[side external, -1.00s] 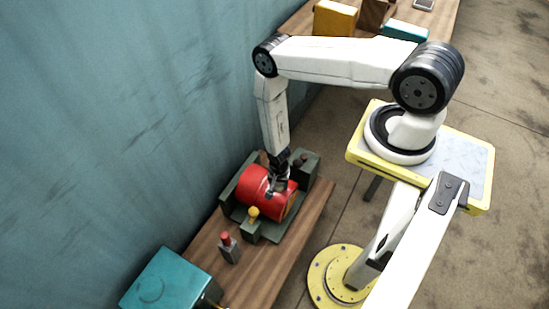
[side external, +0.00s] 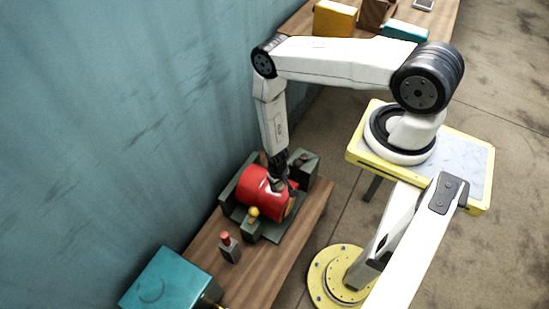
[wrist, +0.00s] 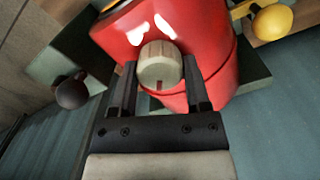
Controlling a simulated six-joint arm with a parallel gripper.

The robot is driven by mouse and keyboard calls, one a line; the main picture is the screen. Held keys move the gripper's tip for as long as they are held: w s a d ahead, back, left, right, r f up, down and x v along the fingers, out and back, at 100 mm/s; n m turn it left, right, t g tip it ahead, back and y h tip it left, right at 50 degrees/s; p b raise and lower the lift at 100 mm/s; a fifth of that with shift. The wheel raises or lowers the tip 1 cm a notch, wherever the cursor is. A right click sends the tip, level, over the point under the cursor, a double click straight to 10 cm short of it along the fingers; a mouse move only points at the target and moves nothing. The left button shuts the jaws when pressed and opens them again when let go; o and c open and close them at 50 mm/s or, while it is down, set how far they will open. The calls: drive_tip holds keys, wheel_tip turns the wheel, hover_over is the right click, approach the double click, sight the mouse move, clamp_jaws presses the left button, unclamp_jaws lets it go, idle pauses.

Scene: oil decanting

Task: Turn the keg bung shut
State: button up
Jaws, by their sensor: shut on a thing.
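The red keg (side external: 258,196) lies on its side in a dark green cradle (side external: 228,200) on the wooden bench; it also fills the top of the wrist view (wrist: 215,40). The keg bung, a beige ribbed knob (wrist: 160,68), sits on the upper side of the keg. My gripper (side external: 277,186) reaches down onto the keg from above. In the wrist view its two dark fingers (wrist: 160,80) stand on either side of the bung, shut on it. In the side view the gripper hides the bung.
A yellow knob (side external: 253,212) and a dark ball knob (wrist: 72,92) stick up beside the keg. The blue wall (side external: 120,110) is close behind the bench.

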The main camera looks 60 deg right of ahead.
drive_tip(key=n, duration=0.7)
drive_tip(key=shift+a, duration=0.1)
idle(0.4)
drive_tip(key=o, duration=1.3)
drive_tip(key=shift+r, duration=0.1)
drive_tip(key=shift+w+a+r, duration=0.1)
drive_tip(key=shift+r, duration=3.75)
